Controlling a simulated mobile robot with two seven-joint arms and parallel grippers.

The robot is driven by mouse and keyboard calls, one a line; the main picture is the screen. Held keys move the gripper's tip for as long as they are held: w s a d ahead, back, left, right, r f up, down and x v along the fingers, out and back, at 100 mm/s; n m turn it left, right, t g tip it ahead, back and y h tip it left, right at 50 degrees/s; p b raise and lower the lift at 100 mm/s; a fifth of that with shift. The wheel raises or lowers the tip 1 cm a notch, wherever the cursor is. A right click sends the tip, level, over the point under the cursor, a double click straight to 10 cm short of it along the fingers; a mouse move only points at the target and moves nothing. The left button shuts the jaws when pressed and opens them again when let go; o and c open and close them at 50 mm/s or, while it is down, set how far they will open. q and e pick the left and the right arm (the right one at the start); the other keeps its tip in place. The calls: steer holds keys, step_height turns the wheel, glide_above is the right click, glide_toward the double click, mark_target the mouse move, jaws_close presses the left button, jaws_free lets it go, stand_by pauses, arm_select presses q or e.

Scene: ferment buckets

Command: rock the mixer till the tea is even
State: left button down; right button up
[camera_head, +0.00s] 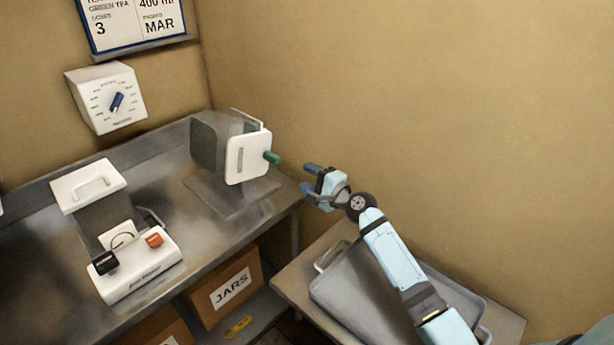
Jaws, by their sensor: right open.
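A machine with a grey see-through body and a white slotted side plate (247,156) stands on the steel counter. It appears to be the mixer. A green handle (272,157) sticks out from its right side. Any tea inside cannot be made out. My right gripper (307,180) is open and empty, just right of the green handle and apart from it. Its arm comes in from the lower right. My left gripper is not in view.
A white appliance (145,274) with a black and an orange knob stands at the counter's left. A grey tray (345,300) lies on a side table under my right arm. A JARS box (222,288) sits below the counter. A dial (104,98) and sign (135,20) are on the wall.

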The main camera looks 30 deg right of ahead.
mark_target(278, 160)
steer(key=w+a+m, duration=0.1)
steer(key=w+m, duration=0.3)
steer(key=m, duration=0.2)
steer(key=w+a+m, duration=0.2)
steer(key=w+m, duration=0.2)
steer(key=m, duration=0.2)
steer(key=w+a+m+b, duration=0.1)
steer(key=w+m, duration=0.3)
steer(key=m, duration=0.2)
steer(key=shift+w+a+r, duration=0.25)
steer(key=shift+a+r, duration=0.1)
steer(key=shift+a, duration=0.05)
steer(key=shift+c, duration=0.5)
jaws_close()
